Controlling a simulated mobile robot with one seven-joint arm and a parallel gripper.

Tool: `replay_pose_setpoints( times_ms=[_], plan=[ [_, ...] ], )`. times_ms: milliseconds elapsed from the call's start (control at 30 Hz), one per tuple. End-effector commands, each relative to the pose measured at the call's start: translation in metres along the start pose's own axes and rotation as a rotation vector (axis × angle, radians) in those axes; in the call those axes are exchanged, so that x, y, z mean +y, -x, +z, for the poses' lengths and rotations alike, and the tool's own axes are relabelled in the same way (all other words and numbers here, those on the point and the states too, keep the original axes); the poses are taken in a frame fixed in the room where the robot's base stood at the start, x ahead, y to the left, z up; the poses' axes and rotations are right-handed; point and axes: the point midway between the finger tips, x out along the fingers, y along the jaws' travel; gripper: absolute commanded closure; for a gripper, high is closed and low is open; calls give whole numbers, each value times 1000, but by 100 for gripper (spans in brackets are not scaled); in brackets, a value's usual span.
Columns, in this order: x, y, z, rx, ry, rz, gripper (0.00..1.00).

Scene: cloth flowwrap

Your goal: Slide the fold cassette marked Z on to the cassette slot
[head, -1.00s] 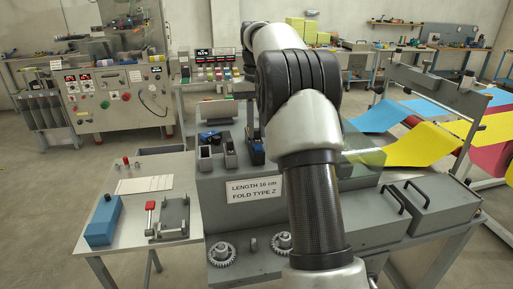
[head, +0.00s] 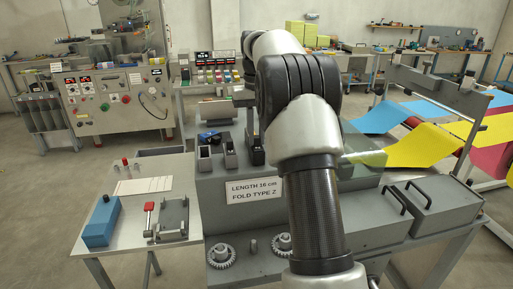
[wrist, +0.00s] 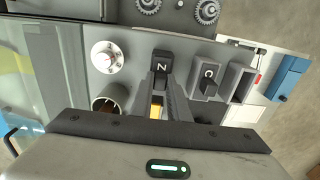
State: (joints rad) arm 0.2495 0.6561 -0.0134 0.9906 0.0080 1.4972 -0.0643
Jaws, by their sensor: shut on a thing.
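The fold cassette marked Z (wrist: 162,64) shows in the wrist view as a dark block with a white letter. My gripper (wrist: 165,98) is shut on the Z cassette, with a finger on either side. A small yellow patch shows between the fingers. In the head view my arm hides most of the gripper. A cassette marked C (wrist: 208,84) sits in a grey holder just right of the Z cassette in the wrist view. I cannot tell which opening is the cassette slot, nor whether the Z cassette touches its holder.
An open grey holder (wrist: 241,84) stands beside the C cassette. A white knob (wrist: 107,57) and a round tube (wrist: 109,99) lie to the left. Gears (head: 221,256) sit on the machine's front ledge. A blue box (head: 102,222) stands on the left side table.

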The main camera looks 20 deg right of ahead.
Motion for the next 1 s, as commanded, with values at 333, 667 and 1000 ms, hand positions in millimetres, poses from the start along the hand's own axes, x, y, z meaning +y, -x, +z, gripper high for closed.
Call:
replay_pose_setpoints(
  times_ms=[333,667,1000],
  plan=[
    [0,0,0,0,0,0,100],
    [0,-2,0,-1,0,0,100],
    [0,-3,0,0,0,0,63]
  ],
)
